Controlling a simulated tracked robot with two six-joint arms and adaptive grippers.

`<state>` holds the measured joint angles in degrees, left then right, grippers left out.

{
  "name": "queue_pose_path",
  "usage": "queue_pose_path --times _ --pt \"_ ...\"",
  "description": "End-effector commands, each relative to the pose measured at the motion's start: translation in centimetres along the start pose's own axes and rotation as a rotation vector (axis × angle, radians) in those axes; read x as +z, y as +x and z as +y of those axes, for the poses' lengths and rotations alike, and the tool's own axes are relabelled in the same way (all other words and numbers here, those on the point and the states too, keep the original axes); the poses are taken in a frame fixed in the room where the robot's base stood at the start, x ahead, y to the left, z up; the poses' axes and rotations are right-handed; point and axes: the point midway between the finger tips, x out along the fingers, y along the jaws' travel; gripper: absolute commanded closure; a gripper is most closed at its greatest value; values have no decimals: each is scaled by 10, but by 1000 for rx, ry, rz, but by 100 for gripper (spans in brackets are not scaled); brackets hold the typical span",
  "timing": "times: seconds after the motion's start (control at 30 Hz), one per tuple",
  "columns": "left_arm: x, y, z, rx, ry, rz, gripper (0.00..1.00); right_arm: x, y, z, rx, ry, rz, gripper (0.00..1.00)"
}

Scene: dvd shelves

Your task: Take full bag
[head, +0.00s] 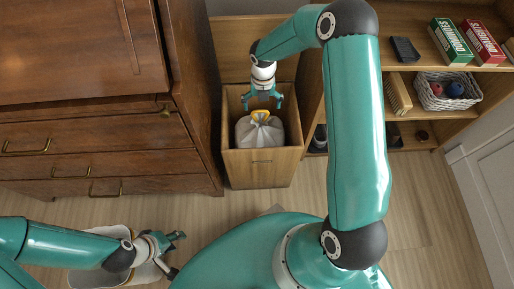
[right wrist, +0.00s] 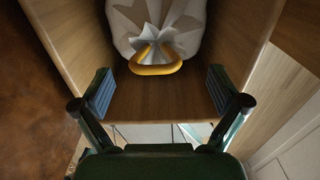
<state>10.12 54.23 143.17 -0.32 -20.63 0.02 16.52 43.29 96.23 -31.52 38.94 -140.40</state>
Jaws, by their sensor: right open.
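The full bag (head: 260,134) is white with a gathered top and a yellow tie handle. It sits inside an open wooden pull-out bin (head: 261,168). My right gripper (head: 262,97) is open and empty, above the back part of the bin, near the yellow handle (head: 260,114). In the right wrist view the bag (right wrist: 128,22) and yellow handle (right wrist: 155,70) lie beyond the two spread fingers (right wrist: 160,95), with nothing between the pads. My left gripper (head: 177,254) is open and empty at the lower left, away from the bag.
A light-coloured container (head: 88,278) stands on the floor under my left arm. A brown drawer cabinet (head: 90,150) stands left of the bin. Shelves (head: 440,122) with game boxes (head: 450,40) and a white basket (head: 447,90) stand right. The wooden floor (head: 415,215) at right is clear.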

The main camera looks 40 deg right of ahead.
Motion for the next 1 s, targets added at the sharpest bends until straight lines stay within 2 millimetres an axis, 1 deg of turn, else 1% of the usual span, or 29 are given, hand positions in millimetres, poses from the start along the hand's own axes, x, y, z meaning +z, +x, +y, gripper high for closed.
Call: queue_pose_path --times 0.13,0.27,0.4,0.67,1.0 --pt "0 8 -3 0 0 0 60 -2 16 3 -1 -2 2 2" --pt "0 17 -6 0 0 0 60 -5 36 8 -1 -2 2 2" --pt "0 21 -8 0 0 0 60 -4 50 8 0 -2 1 2" --pt "0 20 -7 0 0 0 60 -4 50 8 0 -2 -1 2" --pt "0 20 -7 0 0 0 60 -4 50 8 0 -2 0 59"
